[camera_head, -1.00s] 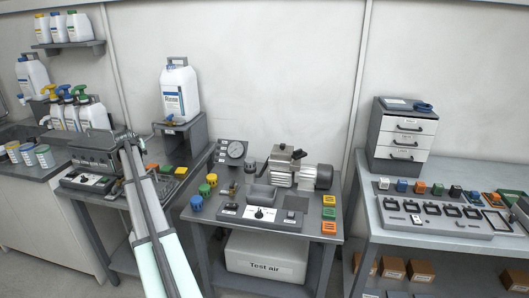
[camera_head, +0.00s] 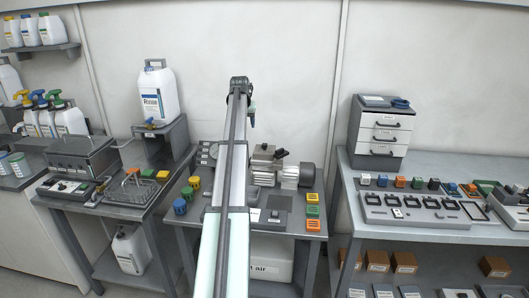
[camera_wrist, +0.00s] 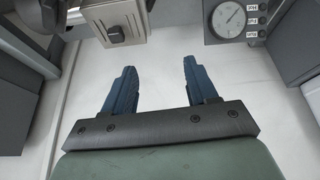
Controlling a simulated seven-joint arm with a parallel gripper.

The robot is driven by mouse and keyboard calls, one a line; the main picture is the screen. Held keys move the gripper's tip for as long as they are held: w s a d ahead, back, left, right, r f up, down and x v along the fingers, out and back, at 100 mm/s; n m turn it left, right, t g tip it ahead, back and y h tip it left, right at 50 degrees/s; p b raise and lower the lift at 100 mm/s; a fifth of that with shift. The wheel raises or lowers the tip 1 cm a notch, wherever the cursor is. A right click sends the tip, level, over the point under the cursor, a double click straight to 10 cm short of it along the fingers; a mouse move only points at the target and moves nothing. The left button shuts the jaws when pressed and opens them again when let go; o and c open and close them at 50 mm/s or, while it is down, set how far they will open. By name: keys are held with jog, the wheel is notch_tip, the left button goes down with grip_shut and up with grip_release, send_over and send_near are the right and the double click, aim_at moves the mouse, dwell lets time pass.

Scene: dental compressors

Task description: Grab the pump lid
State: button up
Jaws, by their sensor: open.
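The pump (camera_head: 284,173) stands on the middle bench just right of my arm, its ribbed body and motor end showing. A grey, lid-like top part (camera_head: 266,154) with a dark handle sits on it; I cannot tell whether it is loose. My gripper is raised above the bench behind my arm, mostly hidden in the head view, with a dark bluish finger part (camera_head: 252,119) showing. In the wrist view my gripper (camera_wrist: 159,66) is open and empty, both blue fingers apart.
A gauge (camera_wrist: 229,18) shows at the wrist view's upper right. Yellow and blue knobs (camera_head: 187,199) and coloured blocks (camera_head: 313,211) flank the pump. A wire basket (camera_head: 132,188) and a grey box (camera_head: 84,156) stand left. A drawer cabinet (camera_head: 382,130) stands right.

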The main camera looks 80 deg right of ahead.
send_near(264, 144)
jog(key=d+f, duration=0.2)
jog(key=shift+w+d+f+m+y, duration=0.3)
jog(key=shift+f+m, duration=0.1)
jog(key=shift+s+a+x, duration=0.1)
jog(key=shift+x, duration=0.8)
jog(key=shift+s+a+x, duration=0.15)
jog(key=shift+x, duration=0.75)
jog(key=shift+s+a+x, duration=0.1)
jog(key=shift+x, duration=0.8)
jog(key=shift+f, duration=0.1)
grip_shut()
